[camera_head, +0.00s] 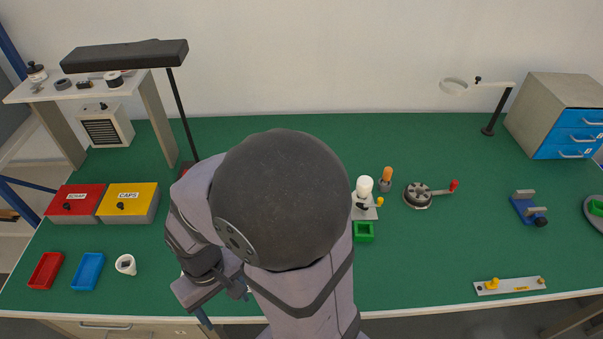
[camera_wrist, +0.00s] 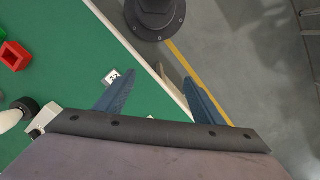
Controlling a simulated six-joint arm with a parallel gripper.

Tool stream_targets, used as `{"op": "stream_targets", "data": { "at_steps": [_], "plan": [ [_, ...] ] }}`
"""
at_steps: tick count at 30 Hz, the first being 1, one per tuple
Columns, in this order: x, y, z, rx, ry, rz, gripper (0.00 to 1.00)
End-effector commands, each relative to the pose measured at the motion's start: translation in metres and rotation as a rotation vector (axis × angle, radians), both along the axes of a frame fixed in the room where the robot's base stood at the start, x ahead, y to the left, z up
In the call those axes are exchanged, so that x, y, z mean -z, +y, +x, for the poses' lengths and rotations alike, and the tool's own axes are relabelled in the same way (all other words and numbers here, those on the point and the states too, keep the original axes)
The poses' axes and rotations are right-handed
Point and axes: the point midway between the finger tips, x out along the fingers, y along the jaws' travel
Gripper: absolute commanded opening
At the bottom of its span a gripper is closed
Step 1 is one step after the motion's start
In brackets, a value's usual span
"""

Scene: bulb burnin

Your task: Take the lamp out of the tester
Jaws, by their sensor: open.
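A white lamp (camera_head: 364,185) stands upright in the small white tester (camera_head: 366,211), right of my arm in the head view.
A green open box (camera_head: 363,232) stands just in front of the tester. An orange-topped part (camera_head: 386,177) and a round fixture with a red-handled crank (camera_head: 418,195) stand close by. A red open box (camera_wrist: 15,55) shows in the wrist view. Bench space right of the tester's front is clear.

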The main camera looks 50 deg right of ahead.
Motion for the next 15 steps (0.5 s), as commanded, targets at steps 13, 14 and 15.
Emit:
{"op": "stream_targets", "data": {
  "at_steps": [13, 14, 15],
  "plan": [
    [-0.134, -0.027, 0.01, -0.068, -0.076, -0.023, 0.62],
    [-0.141, -0.029, 0.01, -0.072, -0.08, -0.025, 0.62],
    [-0.123, -0.035, 0.018, -0.118, -0.084, -0.031, 0.62]
  ]
}}
